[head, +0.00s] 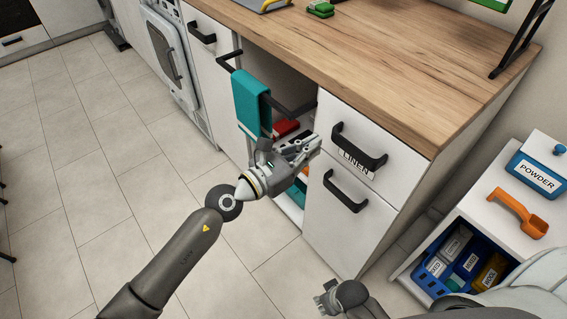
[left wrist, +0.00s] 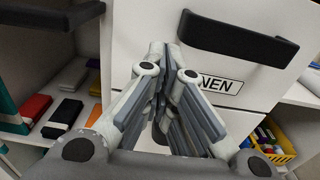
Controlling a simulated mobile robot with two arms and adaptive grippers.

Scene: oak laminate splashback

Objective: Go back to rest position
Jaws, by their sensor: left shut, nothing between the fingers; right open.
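My left gripper (head: 309,146) is shut and empty, just in front of the cabinet beside the LINEN drawer (head: 357,166). In the left wrist view its fingers (left wrist: 163,60) are together, in front of the white drawer front (left wrist: 125,30), partly covering the label. My right gripper (head: 326,300) is small and low in the head view, open, above the floor near the lower cabinet door.
A teal towel (head: 250,103) hangs on a black rail left of my left gripper. Black handles (head: 359,147) stick out from the drawers. Folded cloths (left wrist: 63,117) lie on the open shelf. A white unit with a blue basket (head: 429,281) stands at right. Floor at left is clear.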

